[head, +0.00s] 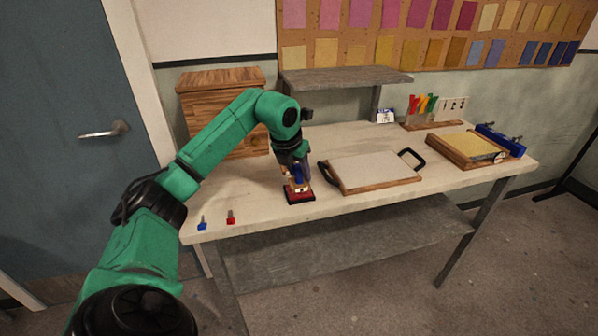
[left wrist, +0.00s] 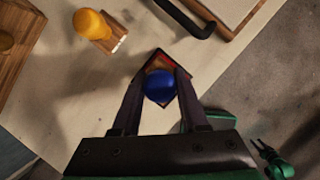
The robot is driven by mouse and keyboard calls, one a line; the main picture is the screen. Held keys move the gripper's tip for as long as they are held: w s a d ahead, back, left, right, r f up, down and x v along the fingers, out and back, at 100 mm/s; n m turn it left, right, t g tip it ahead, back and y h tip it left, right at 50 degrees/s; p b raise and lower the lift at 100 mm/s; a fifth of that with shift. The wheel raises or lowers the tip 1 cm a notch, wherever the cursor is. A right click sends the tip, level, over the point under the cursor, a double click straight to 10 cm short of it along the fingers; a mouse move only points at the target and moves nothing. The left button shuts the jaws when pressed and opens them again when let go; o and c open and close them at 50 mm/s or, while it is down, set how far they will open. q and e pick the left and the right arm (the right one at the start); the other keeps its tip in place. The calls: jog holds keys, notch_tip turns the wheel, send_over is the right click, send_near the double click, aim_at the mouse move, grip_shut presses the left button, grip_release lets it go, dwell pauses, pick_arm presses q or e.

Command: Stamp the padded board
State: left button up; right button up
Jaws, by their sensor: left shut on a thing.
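My left gripper (head: 297,168) is shut on the blue knob of a stamp (left wrist: 160,87). The stamp stands upright over a dark red ink pad (head: 299,197) near the table's front edge. I cannot tell if its face touches the pad, which shows around the knob in the left wrist view (left wrist: 179,57). The padded board (head: 372,170), pale on a wooden base with black handles, lies flat to the right of the gripper. A small dark and green part of mine shows at the lower right in the left wrist view; I cannot tell if it is my right gripper.
Small blue (head: 202,223) and red (head: 231,217) items lie at the front left. A wooden cabinet (head: 215,92) and grey shelf (head: 345,77) stand behind. A yellow-topped frame (head: 465,147) lies at the right.

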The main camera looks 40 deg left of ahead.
dwell(0.3)
pick_arm(q)
jog(key=shift+f+b, duration=0.3)
jog(key=shift+f, duration=0.2)
dwell(0.5)
dwell(0.9)
notch_tip(320, 180, up, 7)
jog(key=p, duration=0.7)
jog(key=shift+r, duration=0.1)
